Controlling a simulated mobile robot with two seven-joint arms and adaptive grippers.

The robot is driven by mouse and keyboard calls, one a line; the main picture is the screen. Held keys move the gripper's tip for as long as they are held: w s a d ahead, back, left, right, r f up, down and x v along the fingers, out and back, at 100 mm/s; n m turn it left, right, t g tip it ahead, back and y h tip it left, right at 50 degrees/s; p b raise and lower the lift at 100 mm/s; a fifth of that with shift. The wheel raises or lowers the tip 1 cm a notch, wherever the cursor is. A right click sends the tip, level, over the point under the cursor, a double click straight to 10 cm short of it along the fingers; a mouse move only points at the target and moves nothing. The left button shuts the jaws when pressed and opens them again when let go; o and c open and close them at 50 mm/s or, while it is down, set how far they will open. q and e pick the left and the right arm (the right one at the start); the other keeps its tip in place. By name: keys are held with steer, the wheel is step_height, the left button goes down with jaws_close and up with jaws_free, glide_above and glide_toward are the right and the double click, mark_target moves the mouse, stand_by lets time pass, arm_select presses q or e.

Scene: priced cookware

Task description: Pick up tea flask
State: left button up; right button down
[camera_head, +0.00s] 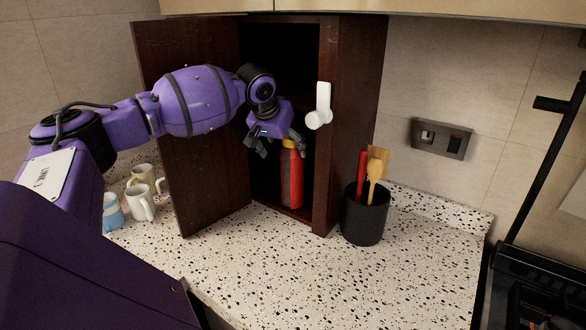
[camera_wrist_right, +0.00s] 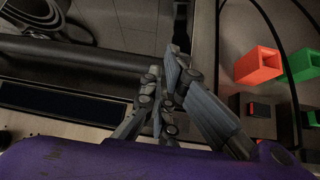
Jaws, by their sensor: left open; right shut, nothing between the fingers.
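My left gripper (camera_head: 276,148) reaches into the cabinet opening, fingers apart, beside and partly over the flask's top in the head view. I cannot tell whether a finger touches the flask. My right gripper (camera_wrist_right: 165,95) shows in the right wrist view, shut and empty, away from the flask.
The cabinet door (camera_head: 205,150) stands open left of the flask. A black holder (camera_head: 363,218) with utensils stands right of the cabinet. Several mugs (camera_head: 141,202) stand left of the door. The front counter (camera_head: 320,275) is clear. Orange (camera_wrist_right: 258,65) and green blocks show in the right wrist view.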

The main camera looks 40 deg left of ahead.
mark_target(292, 161)
arm_select(q)
steer(key=shift+w+a+f, duration=0.1)
steer(key=shift+w+a, duration=0.05)
steer(key=shift+w, duration=0.05)
steer(key=shift+w+f, duration=0.15)
steer(key=shift+f, duration=0.2)
steer(key=x, duration=0.6)
steer(key=shift+d+f, duration=0.3)
steer(key=shift+c, duration=0.9)
steer(key=shift+r, duration=0.1)
steer(key=c, duration=1.4)
arm_select(e)
steer(key=shift+a+f, duration=0.1)
steer(key=shift+a, duration=0.05)
arm_select(q)
steer(key=shift+o, duration=0.2)
